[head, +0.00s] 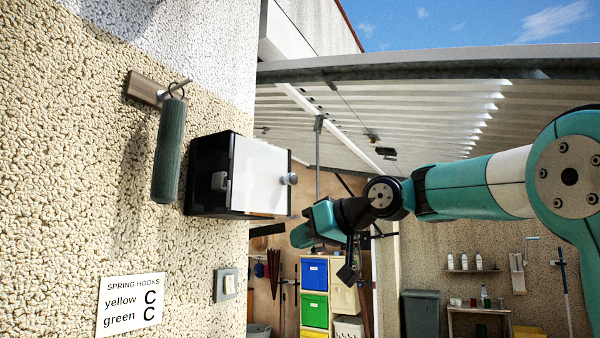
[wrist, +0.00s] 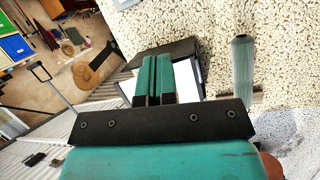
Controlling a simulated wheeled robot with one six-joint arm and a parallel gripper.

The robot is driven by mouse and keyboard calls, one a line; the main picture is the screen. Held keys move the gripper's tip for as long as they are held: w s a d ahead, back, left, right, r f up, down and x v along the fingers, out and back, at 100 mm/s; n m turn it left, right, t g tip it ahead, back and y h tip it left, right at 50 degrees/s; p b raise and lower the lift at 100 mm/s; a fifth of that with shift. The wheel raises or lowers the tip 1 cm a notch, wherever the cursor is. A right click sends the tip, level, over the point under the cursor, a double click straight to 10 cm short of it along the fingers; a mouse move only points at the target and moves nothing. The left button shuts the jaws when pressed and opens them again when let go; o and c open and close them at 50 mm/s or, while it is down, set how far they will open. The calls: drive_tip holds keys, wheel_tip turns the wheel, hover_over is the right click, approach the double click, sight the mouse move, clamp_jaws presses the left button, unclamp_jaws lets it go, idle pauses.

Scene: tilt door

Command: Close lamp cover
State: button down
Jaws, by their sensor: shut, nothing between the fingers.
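The lamp is a black box (head: 208,180) on the stucco wall, with a white panel cover (head: 260,172) on its front side. A round grey knob (head: 290,179) sits at the cover's right edge. I cannot tell for certain whether the cover is fully seated. My gripper (head: 298,237) is below and to the right of the box, apart from it in the head view. In the wrist view my gripper's two green fingers (wrist: 153,72) are together and empty. They hide part of the black box (wrist: 180,48) and the white panel (wrist: 187,82) behind them.
A green cylinder (head: 169,150) hangs from a wall hook left of the box; it also shows in the wrist view (wrist: 242,62). A light switch (head: 226,285) and a sign (head: 130,305) are below. A ribbed tilt door (head: 400,110) spans overhead. Drawers (head: 315,290) stand behind.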

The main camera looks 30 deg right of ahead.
drive_tip(key=d+r+t+p, duration=0.1)
drive_tip(key=d+r+t, duration=0.3)
drive_tip(key=d+r, duration=0.9)
drive_tip(key=p, duration=0.8)
approach(296, 179)
drive_tip(key=shift+t+h, duration=0.3)
drive_tip(key=shift+h, duration=0.1)
drive_tip(key=x, duration=0.6)
drive_tip(key=shift+w+a, duration=0.2)
drive_tip(key=shift+a, duration=0.3)
drive_tip(key=shift+w+a+f, duration=0.1)
drive_tip(key=shift+w+f, duration=0.1)
drive_tip(key=shift+w, duration=0.2)
